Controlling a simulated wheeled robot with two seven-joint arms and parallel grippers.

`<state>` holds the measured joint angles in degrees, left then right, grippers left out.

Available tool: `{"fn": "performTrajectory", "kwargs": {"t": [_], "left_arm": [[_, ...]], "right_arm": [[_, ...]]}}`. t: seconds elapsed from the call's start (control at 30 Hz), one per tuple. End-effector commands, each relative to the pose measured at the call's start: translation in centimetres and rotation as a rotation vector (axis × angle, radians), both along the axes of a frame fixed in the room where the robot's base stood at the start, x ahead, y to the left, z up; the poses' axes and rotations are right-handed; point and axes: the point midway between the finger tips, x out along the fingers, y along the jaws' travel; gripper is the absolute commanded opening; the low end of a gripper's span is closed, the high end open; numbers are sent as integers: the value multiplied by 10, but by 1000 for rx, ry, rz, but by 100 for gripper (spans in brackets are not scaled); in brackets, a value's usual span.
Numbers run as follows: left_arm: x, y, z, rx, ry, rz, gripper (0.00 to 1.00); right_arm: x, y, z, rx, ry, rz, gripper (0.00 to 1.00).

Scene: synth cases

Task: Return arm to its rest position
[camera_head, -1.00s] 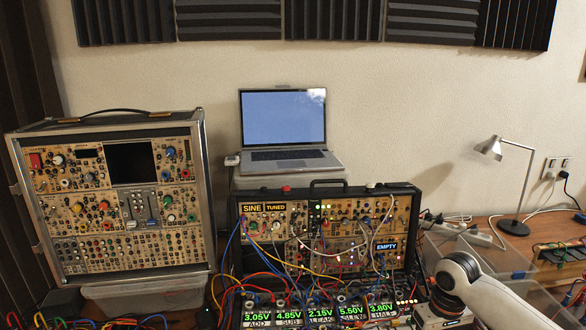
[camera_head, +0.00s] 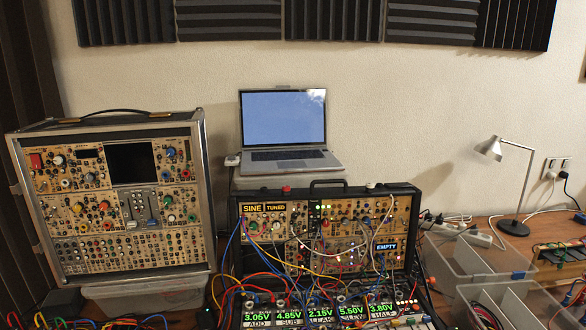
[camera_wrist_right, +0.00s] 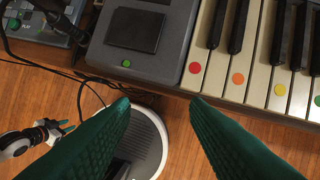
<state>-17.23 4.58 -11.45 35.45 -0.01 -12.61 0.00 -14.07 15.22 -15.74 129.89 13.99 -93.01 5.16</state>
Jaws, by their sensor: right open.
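My right gripper (camera_wrist_right: 160,103) shows in the right wrist view as two dark green fingers set wide apart. It is open, with nothing between the fingers. Below it are wooden floorboards and the front edge of a keyboard (camera_wrist_right: 225,90) with coloured dots on its white keys. No arm or gripper of mine shows in the head view. At the left of the right wrist view, a small white and black arm with green tips looks like my left gripper (camera_wrist_right: 66,127); it is too small to tell its opening.
In the head view, a patched synth case (camera_head: 415,215) stands at the centre, with a larger case (camera_head: 200,160) at left and a laptop (camera_head: 284,117) behind. Clear bins (camera_head: 470,262) and a lamp (camera_head: 514,226) are at right. Cables run across the front.

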Motion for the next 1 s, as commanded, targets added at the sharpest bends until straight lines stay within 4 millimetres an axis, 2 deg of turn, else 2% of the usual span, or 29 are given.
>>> {"fn": "performTrajectory", "kwargs": {"t": [0.1,0.47,0.77,0.87,1.0], "left_arm": [[0,0,0,0,0,0,36],[1,0,0,0,-1,0,36],[2,0,0,-1,-3,0,36],[2,0,0,-1,-3,0,36],[2,0,0,-1,-3,0,36]], "right_arm": [[-24,-10,1,-15,-8,-51,42],[-76,-47,11,-107,-15,-178,42],[-61,-44,-55,-114,12,-171,42],[-58,-43,-82,-114,23,-168,42],[-59,-43,-132,-118,45,-163,42]]}}
